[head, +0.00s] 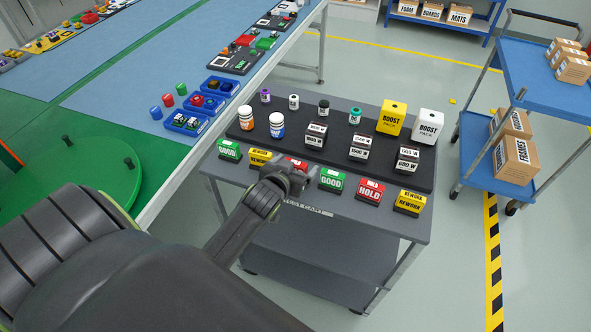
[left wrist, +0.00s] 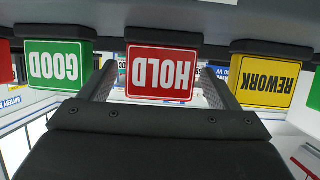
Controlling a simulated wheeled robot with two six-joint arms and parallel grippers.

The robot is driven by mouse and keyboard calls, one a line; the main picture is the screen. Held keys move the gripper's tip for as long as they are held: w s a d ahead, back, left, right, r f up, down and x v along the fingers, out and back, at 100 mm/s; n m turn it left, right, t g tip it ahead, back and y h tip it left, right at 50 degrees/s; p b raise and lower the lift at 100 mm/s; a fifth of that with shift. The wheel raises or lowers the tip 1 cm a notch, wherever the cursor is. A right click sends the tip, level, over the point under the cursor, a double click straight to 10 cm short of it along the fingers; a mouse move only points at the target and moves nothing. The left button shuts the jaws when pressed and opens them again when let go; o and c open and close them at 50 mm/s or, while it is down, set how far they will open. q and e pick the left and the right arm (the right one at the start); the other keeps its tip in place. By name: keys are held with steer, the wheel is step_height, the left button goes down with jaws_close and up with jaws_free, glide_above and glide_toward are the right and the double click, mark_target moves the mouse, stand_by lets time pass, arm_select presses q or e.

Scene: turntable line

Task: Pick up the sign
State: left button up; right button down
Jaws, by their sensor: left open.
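Several small block signs stand in a row along the front of the grey cart (head: 330,212). My left gripper (head: 290,178) is open at a red HOLD sign (head: 297,162), which it partly hides in the head view. In the left wrist view the HOLD sign (left wrist: 161,74) appears upside down, between the two fingers, with gaps at its sides. A yellow REWORK sign (head: 260,157) and a green GOOD sign (head: 332,180) flank it. Another GOOD sign (head: 228,150) stands at the left end. Another HOLD sign (head: 369,191) and REWORK sign (head: 409,202) stand to the right.
A black raised board (head: 420,180) behind the signs holds bottles, weights, a yellow box (head: 391,117) and a white box (head: 427,126). The green turntable (head: 85,175) and blue-topped line table (head: 150,90) are left. A blue trolley (head: 535,80) stands at right.

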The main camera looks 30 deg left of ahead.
arm_select(q)
steer(key=shift+x, duration=1)
steer(key=shift+c, duration=0.3)
steer(key=c, duration=1)
steer(key=shift+c, duration=0.3)
